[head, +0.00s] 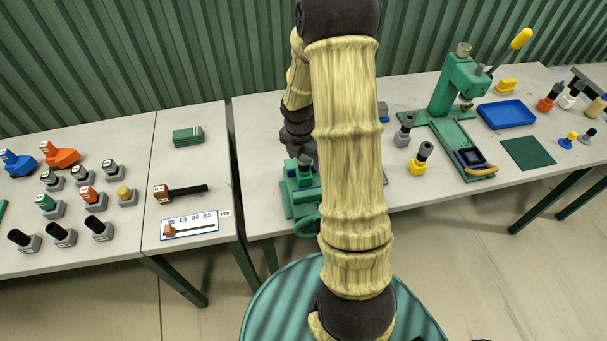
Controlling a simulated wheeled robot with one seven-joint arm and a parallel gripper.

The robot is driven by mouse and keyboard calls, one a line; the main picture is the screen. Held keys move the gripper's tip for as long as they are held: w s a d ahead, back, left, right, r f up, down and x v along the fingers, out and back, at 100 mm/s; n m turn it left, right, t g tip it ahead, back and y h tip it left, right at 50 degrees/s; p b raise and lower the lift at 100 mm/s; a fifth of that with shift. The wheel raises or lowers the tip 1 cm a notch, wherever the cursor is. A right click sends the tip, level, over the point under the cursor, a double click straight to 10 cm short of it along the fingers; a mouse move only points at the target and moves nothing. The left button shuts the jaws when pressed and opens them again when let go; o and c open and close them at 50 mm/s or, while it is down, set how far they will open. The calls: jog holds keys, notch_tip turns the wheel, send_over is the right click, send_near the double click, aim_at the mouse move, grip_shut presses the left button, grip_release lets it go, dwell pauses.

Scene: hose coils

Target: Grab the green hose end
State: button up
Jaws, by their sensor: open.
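I cannot make out a hose coil in the head view. A small fitting with a green end and a grey base (48,205) stands among similar fittings on the left table, and it may be the green hose end. My gripper (302,160) points down over the green bench device (298,195) on the middle table, well to the right of that fitting. The gripper is open. My own forearm covers part of it and part of the device, so I cannot tell whether the fingers touch anything.
Orange, black and yellow-ended fittings stand around the green one. A green press (460,85) and a blue tray (506,114) are at right. A corrugated wall closes the back.

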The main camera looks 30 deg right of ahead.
jog(key=shift+w+d+f, duration=0.1)
jog(key=shift+d+f, duration=0.05)
jog(key=shift+f, duration=1.3)
grip_shut()
jog(key=shift+r, duration=0.15)
notch_tip(320, 180, up, 10)
jog(key=shift+f, duration=0.1)
